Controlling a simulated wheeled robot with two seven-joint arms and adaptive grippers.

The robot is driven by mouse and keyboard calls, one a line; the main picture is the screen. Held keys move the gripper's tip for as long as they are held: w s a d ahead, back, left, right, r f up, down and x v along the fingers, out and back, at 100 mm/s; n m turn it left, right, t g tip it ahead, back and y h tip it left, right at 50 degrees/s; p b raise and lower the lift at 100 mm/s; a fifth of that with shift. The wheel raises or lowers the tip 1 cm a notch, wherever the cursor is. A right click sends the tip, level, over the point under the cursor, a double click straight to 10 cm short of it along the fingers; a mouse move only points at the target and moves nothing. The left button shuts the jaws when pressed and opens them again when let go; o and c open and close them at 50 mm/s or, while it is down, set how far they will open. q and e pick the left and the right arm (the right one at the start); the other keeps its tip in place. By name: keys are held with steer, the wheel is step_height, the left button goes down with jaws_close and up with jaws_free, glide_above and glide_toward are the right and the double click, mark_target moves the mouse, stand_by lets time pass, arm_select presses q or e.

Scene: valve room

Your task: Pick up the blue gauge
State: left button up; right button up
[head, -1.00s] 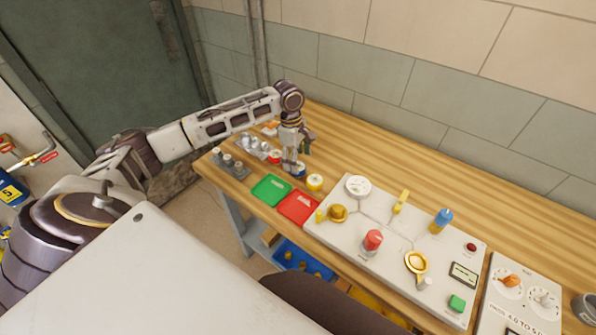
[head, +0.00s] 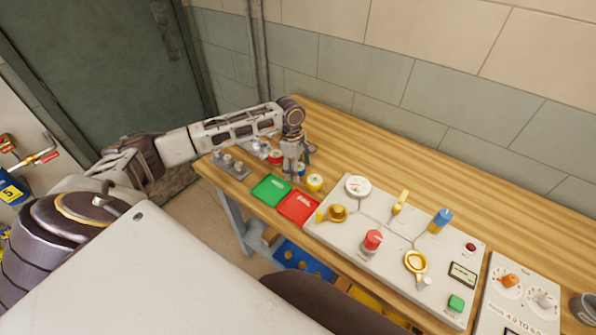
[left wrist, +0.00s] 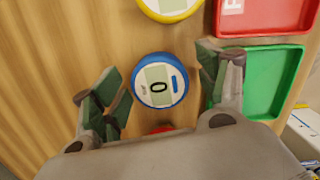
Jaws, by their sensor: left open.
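The blue gauge (left wrist: 160,80) is a round blue-rimmed disc with a pale face marked 0, lying on the wooden table. It sits between the open fingers of my left gripper (left wrist: 160,88) in the left wrist view, with a gap on each side. In the head view my left gripper (head: 294,176) points down over the gauge (head: 302,169), which is mostly hidden behind the fingers. My right gripper is not in view.
A yellow gauge (head: 315,182) is close beside the blue one, and a red gauge (head: 275,157) is on the other side. Green (head: 271,188) and red (head: 298,207) trays lie in front. A valve panel (head: 345,241) stands to the right. Bare table lies behind.

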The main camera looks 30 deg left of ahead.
arm_select(q)
steer(key=c, duration=1.3)
steer(key=shift+o, duration=0.2)
steer(key=shift+r, duration=0.1)
steer(key=shift+r, duration=4.95)
steer(key=shift+w+r, duration=0.1)
